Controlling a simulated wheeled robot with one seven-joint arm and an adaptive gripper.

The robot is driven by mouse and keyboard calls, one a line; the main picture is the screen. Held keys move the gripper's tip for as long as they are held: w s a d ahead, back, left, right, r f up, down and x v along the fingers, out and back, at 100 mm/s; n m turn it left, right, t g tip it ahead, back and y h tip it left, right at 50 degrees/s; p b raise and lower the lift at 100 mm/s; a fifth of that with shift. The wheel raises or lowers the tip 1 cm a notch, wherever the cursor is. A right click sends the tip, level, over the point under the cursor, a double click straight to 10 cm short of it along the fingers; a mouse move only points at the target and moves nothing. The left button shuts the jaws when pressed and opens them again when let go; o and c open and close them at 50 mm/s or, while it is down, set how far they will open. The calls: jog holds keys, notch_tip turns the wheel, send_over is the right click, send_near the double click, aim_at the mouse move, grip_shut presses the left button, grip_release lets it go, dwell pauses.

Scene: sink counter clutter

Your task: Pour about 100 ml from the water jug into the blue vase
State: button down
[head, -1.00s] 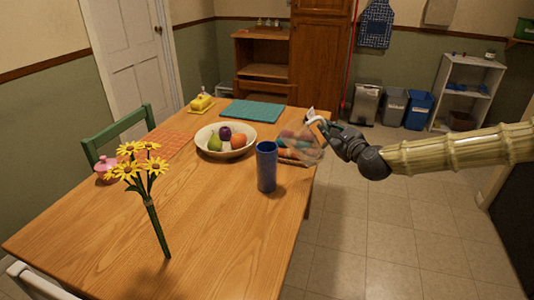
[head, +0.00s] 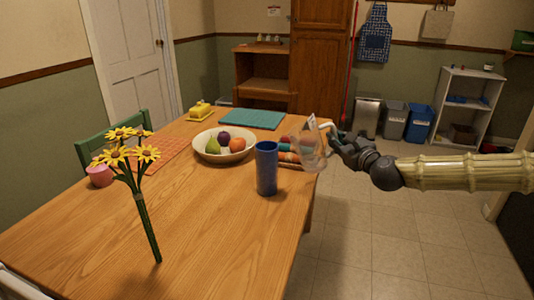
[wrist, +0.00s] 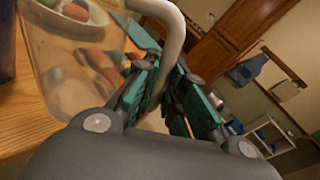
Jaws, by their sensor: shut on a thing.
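The water jug (head: 309,152) is clear, with a pale handle, and is held at the table's right edge, just right of the blue vase. My gripper (head: 338,140) is shut on the handle from the right. In the wrist view the handle (wrist: 172,28) passes between the teal-padded fingers (wrist: 160,95), and the clear jug wall (wrist: 70,55) fills the left. The jug looks close to upright; its water level cannot be made out. The blue vase (head: 266,170) stands upright on the table, apart from the jug. Its inside is hidden.
The wooden table (head: 215,235) carries a fruit bowl (head: 201,152), a teal mat (head: 252,119), a yellow butter dish (head: 200,110) and yellow flowers (head: 140,160). Orange and red rolled things (head: 288,157) lie behind the jug. The table front beside the vase is clear.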

jog(key=shift+w+d+f+m+y+b, duration=0.2)
jog(key=shift+f+m+b, duration=0.45)
jog(key=shift+b, duration=0.8)
jog(key=shift+s+d+f+m+y+b, duration=0.1)
jog(key=shift+d+f+m+b, duration=0.25)
jog(key=shift+f+b, duration=0.85)
jog(key=f+m+b, duration=0.1)
jog(key=b, duration=0.4)
jog(key=shift+d+f+m+t, duration=0.15)
jog(key=shift+m+t, duration=0.15)
jog(key=shift+f+b, duration=0.1)
jog(key=shift+b, duration=0.25)
